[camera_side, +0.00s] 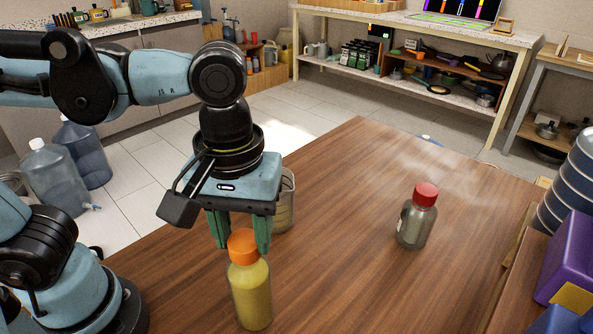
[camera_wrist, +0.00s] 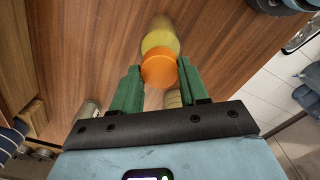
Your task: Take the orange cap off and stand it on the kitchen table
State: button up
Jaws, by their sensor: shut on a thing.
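The orange cap (camera_side: 243,244) sits on top of a bottle with yellow contents (camera_side: 251,295), which stands upright on the wooden kitchen table (camera_side: 340,240). My gripper (camera_side: 241,240) points down over the bottle, its two green fingers on either side of the cap and shut on it. In the wrist view the cap (camera_wrist: 159,71) lies between the fingertips (camera_wrist: 159,68), with the bottle's yellow body (camera_wrist: 160,40) beyond it. I see no gap between cap and bottle.
A grey bottle with a red cap (camera_side: 415,218) stands to the right on the table. A pale container (camera_side: 286,205) stands close behind my gripper. Stacked blue pots (camera_side: 570,180) and a purple box (camera_side: 568,260) are at the right edge. The table's middle is clear.

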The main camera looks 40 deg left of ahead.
jog(key=shift+r, duration=1.25)
jog(key=shift+r, duration=2)
jog(key=shift+d, duration=0.1)
jog(key=w+d+f+m, duration=0.4)
jog(key=d+f, duration=0.1)
jog(key=d, duration=0.1)
jog(key=m, duration=0.3)
send_over(342, 270)
notch_tip(342, 270, down, 14)
jog(key=shift+r, duration=0.1)
jog(key=shift+f, duration=2)
jog(key=shift+f, duration=0.15)
